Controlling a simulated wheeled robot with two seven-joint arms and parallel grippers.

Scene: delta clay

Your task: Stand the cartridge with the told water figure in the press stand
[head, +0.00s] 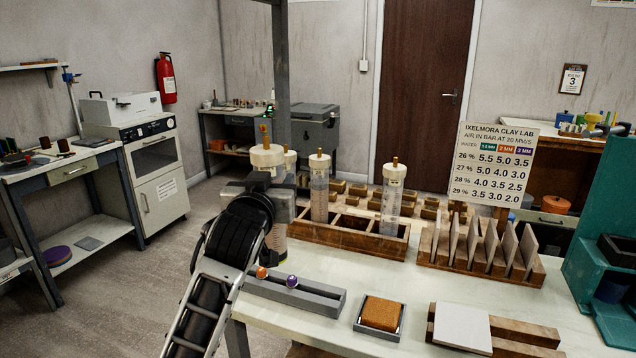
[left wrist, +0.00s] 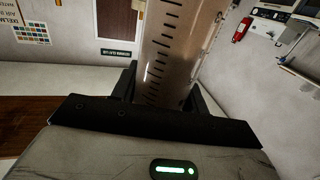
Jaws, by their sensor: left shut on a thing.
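My left gripper (head: 268,200) is shut on a clear cartridge with a cream cap (head: 267,156), held upright left of the wooden rack. In the left wrist view the clear, scale-marked barrel (left wrist: 172,60) stands between the dark fingers (left wrist: 160,95). Another cap (head: 290,158) shows partly behind the held cartridge. No water figure is readable on any cartridge. A teal frame (head: 610,190), perhaps the press stand, is cut off at the right edge. My right gripper is out of view.
A grey strip (head: 320,298) with an orange and a purple knob, a sponge (head: 380,313) in a tray and a white tile (head: 462,326) lie in front. A slotted rack of plates (head: 480,255) stands under a chart (head: 495,165) listing 26% to 29% water.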

